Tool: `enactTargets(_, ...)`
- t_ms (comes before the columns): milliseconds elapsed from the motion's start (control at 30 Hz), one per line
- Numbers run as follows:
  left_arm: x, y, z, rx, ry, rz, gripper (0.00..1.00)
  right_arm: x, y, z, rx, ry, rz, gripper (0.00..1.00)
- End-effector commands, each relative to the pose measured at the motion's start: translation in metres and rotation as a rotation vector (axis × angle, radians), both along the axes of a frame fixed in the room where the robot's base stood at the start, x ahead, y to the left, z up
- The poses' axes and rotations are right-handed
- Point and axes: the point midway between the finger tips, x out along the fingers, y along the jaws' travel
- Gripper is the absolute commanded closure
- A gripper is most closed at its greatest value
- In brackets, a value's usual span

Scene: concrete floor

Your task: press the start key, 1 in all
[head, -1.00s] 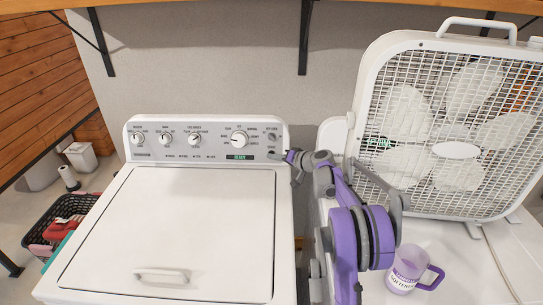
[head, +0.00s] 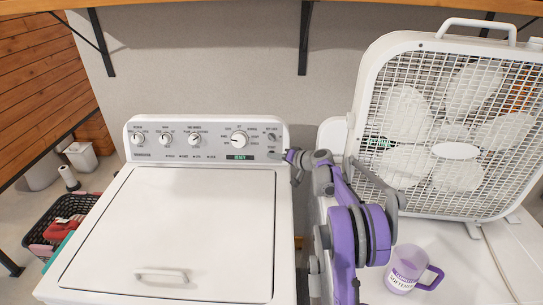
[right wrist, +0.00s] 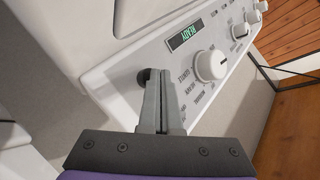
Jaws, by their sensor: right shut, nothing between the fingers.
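The white washing machine's control panel (head: 205,141) carries the start key (head: 271,152) at its right end, level with the lit green READY display (head: 240,157). In the right wrist view the start key (right wrist: 143,77) is a small dark round button, partly covered by my fingertips. My right gripper (head: 286,155) is shut and empty, its tip beside the key. In the right wrist view the gripper (right wrist: 154,73) overlaps the key's edge; I cannot tell whether it touches. My left gripper is not in view.
A row of round knobs (head: 194,139) spans the panel. A dial (right wrist: 210,65) sits close to the fingers. A dark basket (head: 45,237) is at the left. The washer lid (head: 180,220) is clear.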

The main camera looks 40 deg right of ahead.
Motion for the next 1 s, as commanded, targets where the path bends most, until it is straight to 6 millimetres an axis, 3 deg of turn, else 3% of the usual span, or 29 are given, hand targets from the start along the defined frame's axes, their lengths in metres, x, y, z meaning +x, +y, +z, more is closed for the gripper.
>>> enactTargets(667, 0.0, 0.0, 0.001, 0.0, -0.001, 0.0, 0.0, 0.003, -0.003, -0.001, 0.0, 0.0, 0.0, 1.0)
enactTargets(1000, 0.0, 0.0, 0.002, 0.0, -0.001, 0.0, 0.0, -0.007, 0.006, 0.003, 0.0, 0.0, 0.0, 1.0)
